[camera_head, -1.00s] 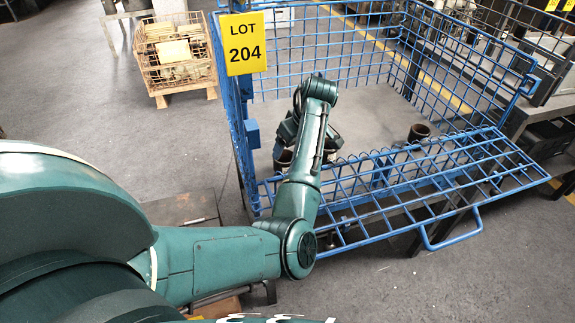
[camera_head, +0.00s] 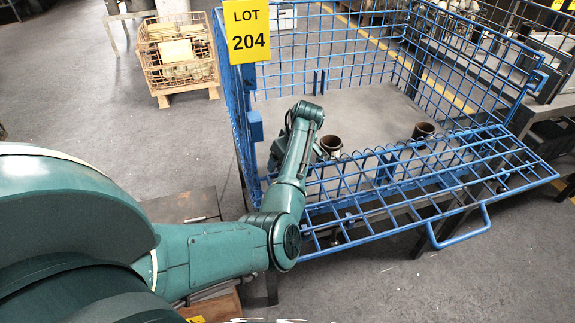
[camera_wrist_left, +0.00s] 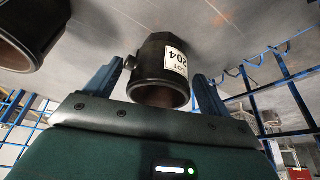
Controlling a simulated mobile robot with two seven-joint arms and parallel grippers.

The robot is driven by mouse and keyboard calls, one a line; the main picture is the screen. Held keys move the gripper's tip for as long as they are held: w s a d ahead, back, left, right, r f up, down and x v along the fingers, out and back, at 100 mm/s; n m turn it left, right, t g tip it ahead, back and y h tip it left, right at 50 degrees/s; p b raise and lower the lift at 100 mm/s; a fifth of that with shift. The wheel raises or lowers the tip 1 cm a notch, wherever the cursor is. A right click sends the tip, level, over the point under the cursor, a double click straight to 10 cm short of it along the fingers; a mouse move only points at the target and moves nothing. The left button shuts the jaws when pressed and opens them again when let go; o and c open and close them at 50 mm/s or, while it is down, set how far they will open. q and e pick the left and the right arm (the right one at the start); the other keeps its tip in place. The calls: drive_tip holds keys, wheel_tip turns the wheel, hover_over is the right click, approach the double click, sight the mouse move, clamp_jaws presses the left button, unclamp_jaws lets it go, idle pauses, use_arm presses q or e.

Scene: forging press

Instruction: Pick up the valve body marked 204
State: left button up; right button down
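In the left wrist view a dark valve body (camera_wrist_left: 156,78) with a white "LOT 204" label stands between the two blue fingers of my left gripper (camera_wrist_left: 158,90). The fingers are open on either side of it; its side stub is close to the left finger, and contact cannot be told. A second dark valve body (camera_wrist_left: 22,32) is cut off at the top left. In the head view my left arm reaches into the blue cage, its link hiding most of the gripper. Dark valve bodies stand right of the arm (camera_head: 331,146) and farther right (camera_head: 423,131). My right gripper is not in view.
The blue mesh cage (camera_head: 318,81) carries a yellow "LOT 204" sign (camera_head: 247,30). Its front mesh flap (camera_head: 440,190) is folded down outward. The cage floor (camera_head: 365,112) is mostly clear. A wire crate (camera_head: 178,62) on a pallet stands at the back left.

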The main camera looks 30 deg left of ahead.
use_arm(q)
drive_tip(key=c, duration=1.3)
